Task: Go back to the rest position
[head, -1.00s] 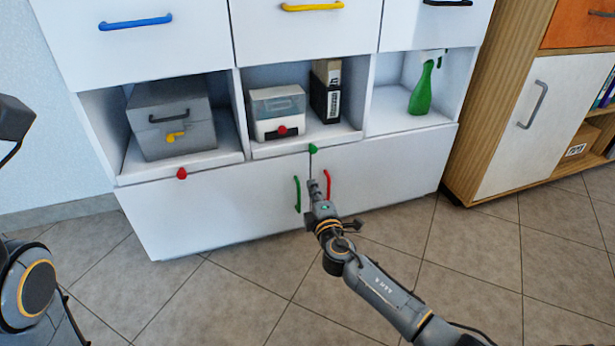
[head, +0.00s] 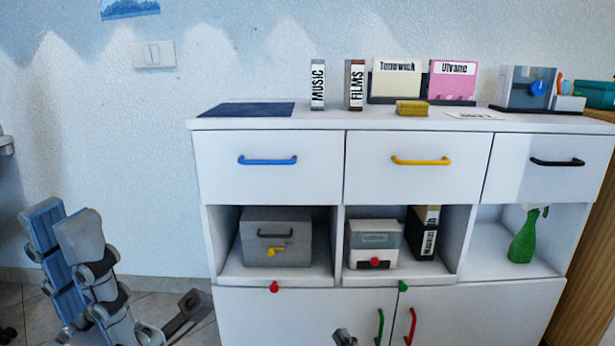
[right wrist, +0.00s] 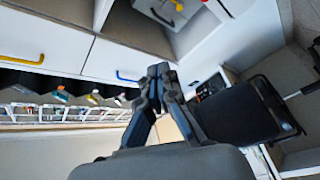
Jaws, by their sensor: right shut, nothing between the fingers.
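My left gripper (head: 62,222) is at the lower left of the head view, raised in front of the wall and left of the white cabinet (head: 270,122). Its two fingers stand close together, and I cannot tell whether they touch. Nothing shows between them. Of my right gripper (head: 345,338), only a small tip shows at the bottom edge of the head view, in front of the lower doors. In the right wrist view my right gripper (right wrist: 159,71) is shut and empty, with its fingertips together. It appears apart from the cabinet.
A grey box (head: 276,240), a small white box (head: 374,247), a black binder (head: 423,236) and a green spray bottle (head: 523,240) stand in the open compartments. Binders and other boxes stand on the cabinet top. Drawer handles (head: 267,160) stick out. Some floor (head: 150,300) shows at lower left.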

